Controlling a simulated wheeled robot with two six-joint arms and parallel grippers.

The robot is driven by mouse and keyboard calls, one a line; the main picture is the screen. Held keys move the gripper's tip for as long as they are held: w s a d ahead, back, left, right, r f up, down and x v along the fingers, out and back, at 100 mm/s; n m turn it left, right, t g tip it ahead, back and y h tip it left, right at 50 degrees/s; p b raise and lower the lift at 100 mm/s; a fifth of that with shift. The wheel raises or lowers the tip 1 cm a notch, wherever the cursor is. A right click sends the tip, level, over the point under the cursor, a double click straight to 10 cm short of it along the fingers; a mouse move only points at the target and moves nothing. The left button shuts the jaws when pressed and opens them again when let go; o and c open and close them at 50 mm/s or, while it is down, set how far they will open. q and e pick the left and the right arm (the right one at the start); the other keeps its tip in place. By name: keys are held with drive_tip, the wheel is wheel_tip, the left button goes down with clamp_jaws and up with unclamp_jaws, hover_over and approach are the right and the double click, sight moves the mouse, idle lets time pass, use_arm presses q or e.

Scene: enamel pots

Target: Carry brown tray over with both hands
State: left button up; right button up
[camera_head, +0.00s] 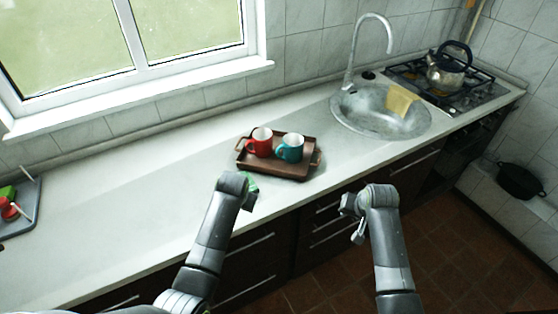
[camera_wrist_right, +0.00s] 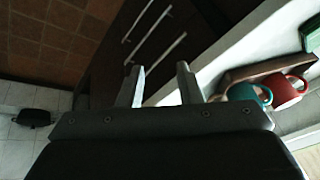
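The brown tray (camera_head: 272,170) lies on the white counter in the middle of the head view, with a handle at each end. A red mug (camera_head: 260,143) and a teal mug (camera_head: 290,148) stand on it. My left gripper (camera_head: 249,194) is in front of the tray's near left side; its fingers are mostly hidden by the wrist. My right gripper (camera_head: 354,220) is off the counter's front edge, right of the tray. In the right wrist view its two fingers (camera_wrist_right: 161,85) are apart with nothing between them. That view also shows the tray (camera_wrist_right: 250,68) with both mugs at the right.
A sink (camera_head: 382,110) with a yellow cloth (camera_head: 402,101) is right of the tray. A kettle (camera_head: 446,72) stands on the stove beyond. A grey board (camera_head: 24,212) with small items lies far left. Counter left of the tray is clear. A green object (camera_head: 252,181) is near my left gripper.

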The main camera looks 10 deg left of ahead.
use_arm(q)
drive_tip(key=shift+w+f, duration=0.1)
drive_tip(key=shift+w, duration=0.1)
drive_tip(key=shift+w+a+f, duration=0.1)
drive_tip(key=shift+w, duration=0.05)
use_arm(e)
drive_tip(key=w+a+v, duration=0.1)
drive_tip(key=v, duration=0.9)
drive_tip(key=shift+d+r, duration=0.35)
drive_tip(key=shift+r, duration=0.15)
drive_tip(key=shift+s, duration=0.15)
